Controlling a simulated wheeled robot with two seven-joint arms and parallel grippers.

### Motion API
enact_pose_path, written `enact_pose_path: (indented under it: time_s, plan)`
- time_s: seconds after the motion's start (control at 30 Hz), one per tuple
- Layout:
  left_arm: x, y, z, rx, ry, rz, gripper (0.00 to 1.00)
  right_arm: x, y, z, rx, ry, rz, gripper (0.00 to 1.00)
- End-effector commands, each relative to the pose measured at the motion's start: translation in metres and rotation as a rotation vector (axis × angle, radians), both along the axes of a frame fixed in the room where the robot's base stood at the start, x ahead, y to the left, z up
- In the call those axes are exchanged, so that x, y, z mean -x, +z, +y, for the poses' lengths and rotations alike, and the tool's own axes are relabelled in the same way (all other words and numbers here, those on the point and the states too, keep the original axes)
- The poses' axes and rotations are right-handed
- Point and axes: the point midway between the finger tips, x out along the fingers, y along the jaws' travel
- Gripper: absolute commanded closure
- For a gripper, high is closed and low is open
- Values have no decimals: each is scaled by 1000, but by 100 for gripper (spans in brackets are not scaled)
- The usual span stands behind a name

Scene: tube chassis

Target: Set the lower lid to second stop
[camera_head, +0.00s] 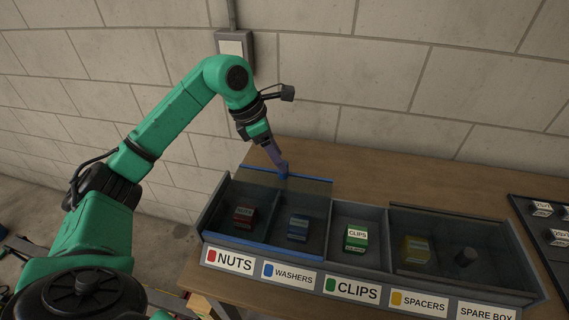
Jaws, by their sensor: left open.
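A long dark bin (363,258) with labelled compartments stands on the wooden bench. A clear lid with blue edges (310,179) lies over the NUTS and WASHERS compartments at the left. A second, smoky clear lid (440,218) lies over SPACERS and SPARE BOX at the right; CLIPS is uncovered. I cannot tell which lid runs lower. My left gripper (279,160) points down at the back edge of the blue-edged lid, by a small blue handle (283,170). Its fingers are open, small and partly merged with the handle, so contact is unclear. My right gripper is out of view.
The compartments hold a red box (244,215), a blue box (298,229), a green box (357,238), a yellow box (416,249) and a dark cylinder (465,257). A dark tray (525,212) lies at the right. The bench behind the bin is clear, up to the block wall.

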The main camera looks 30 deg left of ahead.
Motion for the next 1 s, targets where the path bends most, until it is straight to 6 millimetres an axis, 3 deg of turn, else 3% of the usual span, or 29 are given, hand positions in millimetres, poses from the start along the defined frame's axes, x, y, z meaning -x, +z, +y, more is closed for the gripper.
enact_pose_path:
  time_s: [0.2,0.47,0.5,0.6,0.67,1.0]
  plan:
    - [-9,-33,-10,1,-1,1,38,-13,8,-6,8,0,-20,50]
    - [-11,-38,-11,0,1,-2,38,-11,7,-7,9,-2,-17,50]
    - [-10,-37,-11,0,1,-2,42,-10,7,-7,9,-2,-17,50]
    - [-10,-37,-11,0,0,-1,80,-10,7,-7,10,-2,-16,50]
    - [-10,-37,-11,0,0,-1,100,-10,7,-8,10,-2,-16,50]
    - [-10,-37,-11,0,1,-2,100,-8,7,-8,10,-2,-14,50]
